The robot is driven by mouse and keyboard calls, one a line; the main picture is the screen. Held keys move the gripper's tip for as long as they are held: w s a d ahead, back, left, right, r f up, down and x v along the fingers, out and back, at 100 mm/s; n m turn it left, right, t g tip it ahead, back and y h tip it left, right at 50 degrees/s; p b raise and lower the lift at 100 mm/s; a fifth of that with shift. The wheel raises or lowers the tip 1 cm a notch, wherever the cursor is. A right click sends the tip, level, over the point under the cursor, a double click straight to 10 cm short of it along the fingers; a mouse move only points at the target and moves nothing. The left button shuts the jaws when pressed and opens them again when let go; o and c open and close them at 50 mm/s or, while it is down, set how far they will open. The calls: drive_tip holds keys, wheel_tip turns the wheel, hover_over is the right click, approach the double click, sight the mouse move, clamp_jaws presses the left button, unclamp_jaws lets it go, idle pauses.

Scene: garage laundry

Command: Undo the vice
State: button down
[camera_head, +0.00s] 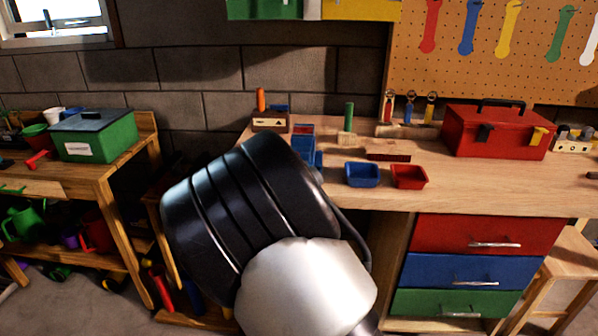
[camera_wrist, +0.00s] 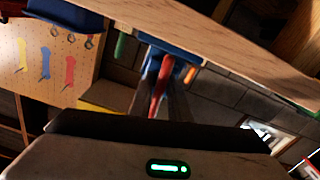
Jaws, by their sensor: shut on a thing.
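The blue vice (camera_head: 306,147) sits at the front edge of the workbench, partly hidden behind my dark arm. A red part shows at its top in the head view. In the wrist view the picture is tilted; the vice (camera_wrist: 178,48) is a blue body against the bench edge. Its red handle (camera_wrist: 160,88) points toward the camera. My gripper (camera_wrist: 160,70) is shut on the red handle, with a blurred dark finger on each side. The exact contact is hard to see. In the head view my arm hides the gripper.
On the workbench (camera_head: 480,185) stand a blue bin (camera_head: 362,175), a red bin (camera_head: 408,177) and a red toolbox (camera_head: 497,130). Drawers (camera_head: 467,234) are below, a stool (camera_head: 570,270) at right. A second bench (camera_head: 70,180) with a green box (camera_head: 93,136) is at left.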

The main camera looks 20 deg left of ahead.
drive_tip(key=shift+w+r, duration=0.1)
drive_tip(key=shift+r, duration=0.05)
idle(0.5)
drive_tip(key=c, duration=1.8)
unclamp_jaws()
drive_tip(key=p+v, duration=0.2)
drive_tip(key=v, duration=1.5)
drive_tip(key=shift+s, duration=0.25)
drive_tip(key=shift+a, duration=0.1)
